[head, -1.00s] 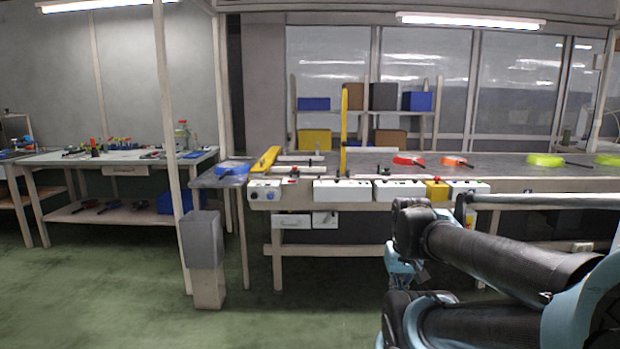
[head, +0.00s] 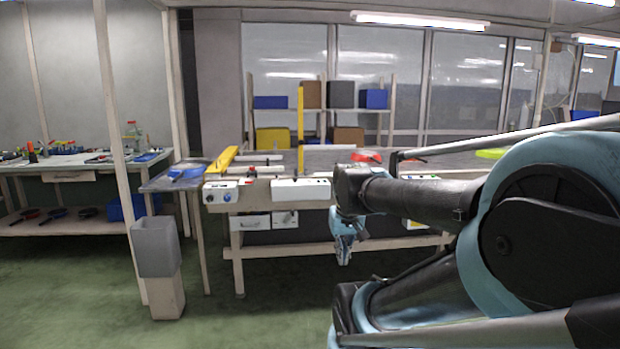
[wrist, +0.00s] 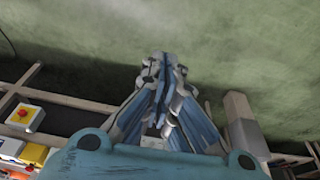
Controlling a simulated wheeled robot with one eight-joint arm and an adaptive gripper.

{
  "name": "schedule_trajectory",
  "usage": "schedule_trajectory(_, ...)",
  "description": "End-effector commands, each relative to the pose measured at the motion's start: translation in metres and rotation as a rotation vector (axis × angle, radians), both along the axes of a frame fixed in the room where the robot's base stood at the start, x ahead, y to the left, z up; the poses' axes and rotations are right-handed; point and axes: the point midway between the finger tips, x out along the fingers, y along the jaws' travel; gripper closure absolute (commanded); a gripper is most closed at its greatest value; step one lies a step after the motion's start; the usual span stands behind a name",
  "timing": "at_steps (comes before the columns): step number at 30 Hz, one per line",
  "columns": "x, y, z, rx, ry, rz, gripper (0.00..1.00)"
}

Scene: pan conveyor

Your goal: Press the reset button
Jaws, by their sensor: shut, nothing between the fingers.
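A white control box (head: 220,194) sits on the front left end of the conveyor in the head view. A small blue button (head: 227,198) shows on its front; I cannot read any label on it. My gripper (head: 344,257) points down in front of the conveyor, right of and below that box, and touches nothing. In the wrist view my gripper (wrist: 163,62) is shut and empty above the green floor. A red button on a yellow plate (wrist: 23,113) shows at the left of the wrist view.
A long white box (head: 300,189) is on the conveyor's front edge. A yellow bar (head: 221,161) and upright yellow post (head: 300,125) stand by it. A grey bin (head: 155,247) stands on a pedestal left of the conveyor. The floor in front is clear.

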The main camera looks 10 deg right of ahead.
Motion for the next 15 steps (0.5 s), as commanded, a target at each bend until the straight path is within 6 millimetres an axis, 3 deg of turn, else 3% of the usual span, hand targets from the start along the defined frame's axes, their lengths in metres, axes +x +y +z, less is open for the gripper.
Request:
schedule_trajectory(1,0.019,0.000,0.015,0.000,-0.015,-0.001,1.00)
schedule_trajectory(6,0.078,0.000,0.054,0.000,-0.065,-0.003,1.00)
schedule_trajectory(15,0.191,-0.001,0.110,0.000,-0.155,-0.007,1.00)
